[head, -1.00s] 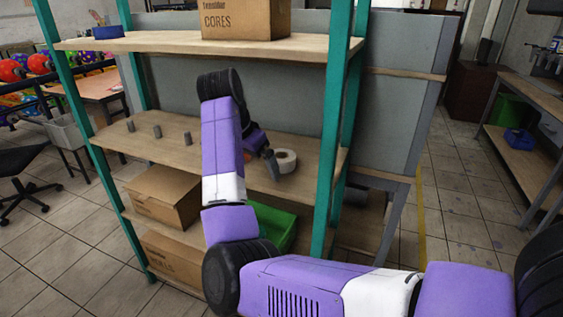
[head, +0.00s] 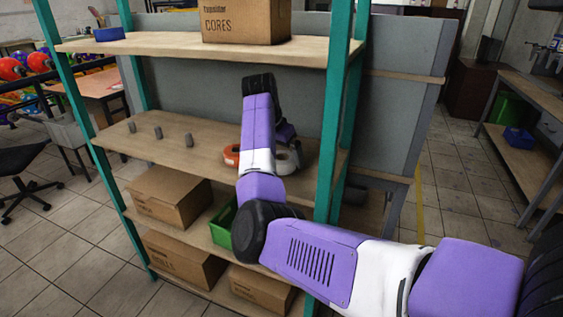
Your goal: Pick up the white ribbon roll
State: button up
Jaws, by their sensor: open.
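The white ribbon roll (head: 284,163) lies on the middle shelf (head: 190,160), towards its right end. My arm's purple and white link covers its left part. My gripper (head: 293,150) is at the roll, with a dark grey finger showing over its right side. The gripper is open. Most of it is hidden behind my own arm, so I cannot tell whether the fingers touch the roll or stand around it.
An orange roll (head: 231,155) lies just left of my arm on the same shelf. Several small grey pegs (head: 159,132) stand further left. A teal upright (head: 335,120) is close on the right. The upper shelf (head: 170,45) carries a cardboard box (head: 245,22). A green bin (head: 222,226) sits below.

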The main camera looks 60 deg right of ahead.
jog(key=shift+d+f, duration=0.2)
jog(key=shift+f, duration=0.15)
jog(key=c, duration=1.5)
jog(key=shift+r, duration=0.15)
jog(key=shift+r, duration=0.6)
jog(key=a, duration=0.6)
jog(key=w+a+b, duration=0.1)
jog(key=a, duration=0.5)
jog(key=w+a+b, duration=0.1)
jog(key=a, duration=0.4)
jog(key=shift+w+a, duration=0.2)
jog(key=shift+a, duration=0.2)
